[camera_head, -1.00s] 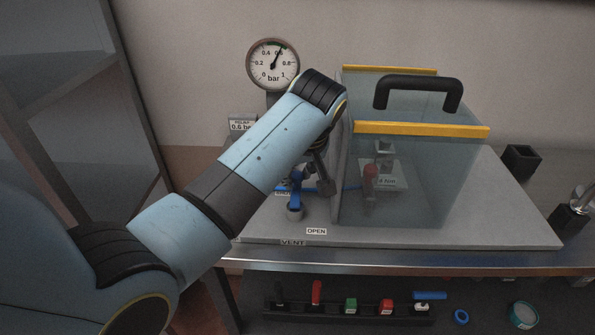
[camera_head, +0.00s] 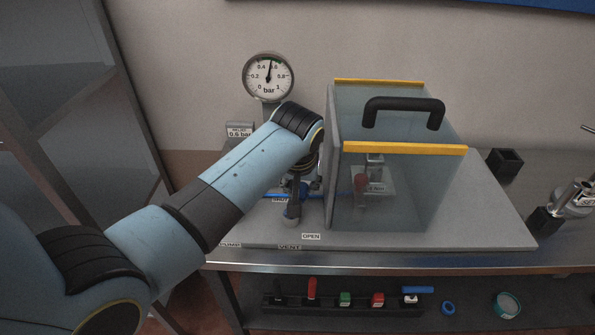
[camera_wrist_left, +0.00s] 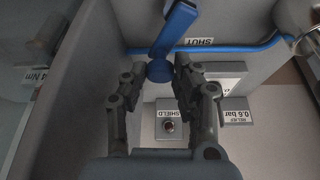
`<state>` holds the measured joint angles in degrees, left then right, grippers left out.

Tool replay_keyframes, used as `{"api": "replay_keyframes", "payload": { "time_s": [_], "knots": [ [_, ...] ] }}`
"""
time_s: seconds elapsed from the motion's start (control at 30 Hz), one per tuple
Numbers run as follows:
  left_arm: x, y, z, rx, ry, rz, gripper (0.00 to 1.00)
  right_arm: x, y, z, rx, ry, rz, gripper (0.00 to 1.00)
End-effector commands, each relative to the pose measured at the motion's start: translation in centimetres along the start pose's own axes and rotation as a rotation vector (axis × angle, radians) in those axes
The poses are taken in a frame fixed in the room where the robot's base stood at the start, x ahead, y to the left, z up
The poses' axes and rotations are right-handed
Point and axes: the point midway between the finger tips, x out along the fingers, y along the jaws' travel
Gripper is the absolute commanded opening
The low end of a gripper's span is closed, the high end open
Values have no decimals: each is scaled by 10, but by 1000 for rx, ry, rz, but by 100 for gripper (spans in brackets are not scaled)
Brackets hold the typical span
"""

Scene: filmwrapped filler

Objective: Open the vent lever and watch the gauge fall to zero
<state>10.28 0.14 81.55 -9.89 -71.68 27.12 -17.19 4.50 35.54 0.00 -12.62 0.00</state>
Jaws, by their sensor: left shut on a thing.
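The round pressure gauge (camera_head: 268,77) stands at the back, its needle a little below 0.6 bar. The blue vent lever (camera_head: 292,212) is on the grey base plate, partly hidden by my left arm and gripper. In the left wrist view the blue lever (camera_wrist_left: 172,35) runs from the top edge down to a round end between my fingertips. My left gripper (camera_wrist_left: 158,75) is shut on it; in the head view the left gripper (camera_head: 301,187) is partly hidden by its arm. An OPEN label (camera_head: 311,236) lies in front of the lever; a SHUT label (camera_wrist_left: 195,42) is beside it. My right gripper is not in view.
A clear shield box (camera_head: 390,195) with yellow edges and a black handle (camera_head: 404,106) stands close right of my gripper. A relief block (camera_head: 239,130) is behind on the left. A blue tube (camera_wrist_left: 235,49) passes the lever. Several tools sit on a rack (camera_head: 345,305) below.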

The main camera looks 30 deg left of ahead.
Motion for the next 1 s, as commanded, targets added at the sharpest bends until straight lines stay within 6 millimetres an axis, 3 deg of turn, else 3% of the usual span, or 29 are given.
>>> {"api": "replay_keyframes", "payload": {
  "time_s": [0.23, 1.0],
  "knots": [
    [-4, 8, 3, 214, 2, 89, 0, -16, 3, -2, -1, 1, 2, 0],
    [-11, 23, 26, 843, 3, 348, 0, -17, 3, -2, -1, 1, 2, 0]
  ]
}}
